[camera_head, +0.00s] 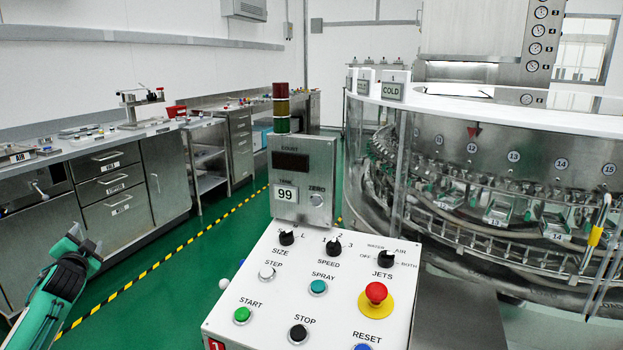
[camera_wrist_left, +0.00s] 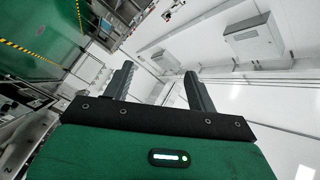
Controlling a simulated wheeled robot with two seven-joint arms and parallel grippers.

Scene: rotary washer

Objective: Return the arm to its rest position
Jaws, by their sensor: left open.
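My left arm shows at the lower left of the head view, with its green and black gripper (camera_head: 76,236) raised above the floor, left of the control panel (camera_head: 300,270) and apart from it. In the left wrist view my left gripper (camera_wrist_left: 160,85) has its two dark fingers spread apart, with nothing between them. That view looks past the fingers at a white wall and grey wall boxes. My right gripper is in neither view.
The panel carries several knobs and buttons and a red emergency stop (camera_head: 376,293). The rotary washer (camera_head: 480,170) fills the right side. A steel bench (camera_head: 110,180) runs along the left. Green floor with a yellow-black stripe (camera_head: 165,257) lies open between bench and panel.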

